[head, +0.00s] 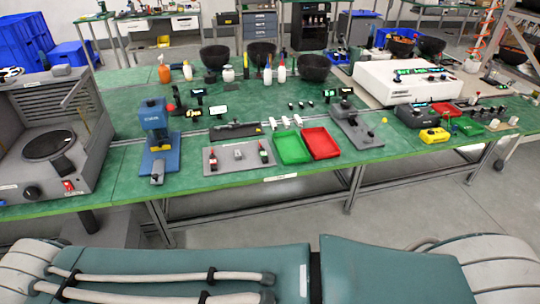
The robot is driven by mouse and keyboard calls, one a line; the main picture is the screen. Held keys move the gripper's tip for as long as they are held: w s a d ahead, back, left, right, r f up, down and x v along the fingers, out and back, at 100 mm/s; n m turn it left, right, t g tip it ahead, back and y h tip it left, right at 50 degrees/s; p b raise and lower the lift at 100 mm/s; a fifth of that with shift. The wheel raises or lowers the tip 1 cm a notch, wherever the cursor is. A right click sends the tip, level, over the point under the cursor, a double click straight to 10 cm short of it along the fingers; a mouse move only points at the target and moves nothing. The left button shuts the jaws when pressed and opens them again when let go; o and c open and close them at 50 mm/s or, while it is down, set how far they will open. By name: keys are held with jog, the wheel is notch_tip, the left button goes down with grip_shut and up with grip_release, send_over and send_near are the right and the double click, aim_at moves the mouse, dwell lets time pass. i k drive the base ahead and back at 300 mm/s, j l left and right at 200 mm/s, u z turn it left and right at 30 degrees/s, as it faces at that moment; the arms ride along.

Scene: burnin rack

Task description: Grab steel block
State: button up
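A grey plate (220,162) lies near the front edge of the green workbench. A small light metallic piece (238,153) sits at its middle. It may be the steel block, but it is too small to tell for sure. Two dark, red-marked pieces stand beside it, one on the left (213,160) and one on the right (263,152). My gripper does not show in the head view, so nothing can be told of its fingers or what they hold.
A green tray (279,160) and a red tray (334,154) lie right of the plate. A blue press (154,124) stands to its left, near a grey machine (22,199). A white instrument (372,92) stands at right. Floor (440,208) shows clear before the bench.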

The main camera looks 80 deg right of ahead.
aim_at(237, 154)
jog(key=z, duration=2.65)
jog(key=i+l+u, duration=0.1)
jog(key=i, duration=0.3)
jog(key=i+l, duration=0.15)
jog(key=i, duration=0.2)
jog(key=i+l+u, duration=0.15)
jog(key=i, duration=0.25)
